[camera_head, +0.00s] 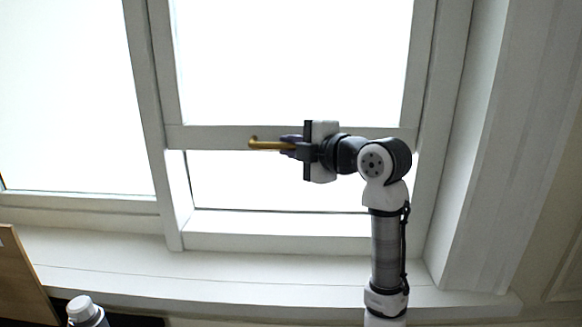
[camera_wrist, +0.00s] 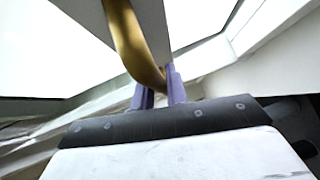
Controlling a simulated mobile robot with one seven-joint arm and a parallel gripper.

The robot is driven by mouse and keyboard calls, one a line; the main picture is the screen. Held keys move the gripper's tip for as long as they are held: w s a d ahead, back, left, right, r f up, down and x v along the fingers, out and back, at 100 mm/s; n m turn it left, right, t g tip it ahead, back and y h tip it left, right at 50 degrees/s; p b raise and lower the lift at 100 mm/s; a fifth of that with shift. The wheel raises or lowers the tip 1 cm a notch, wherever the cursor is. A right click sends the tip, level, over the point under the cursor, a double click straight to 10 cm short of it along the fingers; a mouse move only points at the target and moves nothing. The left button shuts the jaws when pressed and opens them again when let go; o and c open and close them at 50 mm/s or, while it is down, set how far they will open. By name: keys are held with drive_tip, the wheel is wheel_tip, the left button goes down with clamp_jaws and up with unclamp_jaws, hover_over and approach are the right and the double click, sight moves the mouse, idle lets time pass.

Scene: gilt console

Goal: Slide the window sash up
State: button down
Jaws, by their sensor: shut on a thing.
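The white-framed window sash (camera_head: 215,137) is raised, with a gap between its bottom rail and the lower frame (camera_head: 280,223). A brass handle (camera_head: 266,145) is mounted on the bottom rail. My gripper (camera_head: 288,146) comes from the right and is shut on the handle's right part; its left end sticks out past the fingers. In the wrist view the curved brass handle (camera_wrist: 134,45) runs down to the purple fingertips (camera_wrist: 160,88), which close around its lower end. My gripper hides the handle's right end in the head view.
A wide white sill (camera_head: 230,275) runs below the window. A bottle with a white cap (camera_head: 82,309) and a wooden board (camera_head: 18,280) stand at the lower left. A white side casing (camera_head: 510,150) rises at the right, close to my arm.

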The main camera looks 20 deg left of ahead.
drive_tip(key=shift+r+p, duration=0.3)
drive_tip(key=shift+r, duration=1.05)
drive_tip(key=c, duration=1.4)
unclamp_jaws()
drive_tip(key=b+v, duration=0.5)
drive_tip(key=v, duration=0.9)
drive_tip(key=shift+f, duration=0.1)
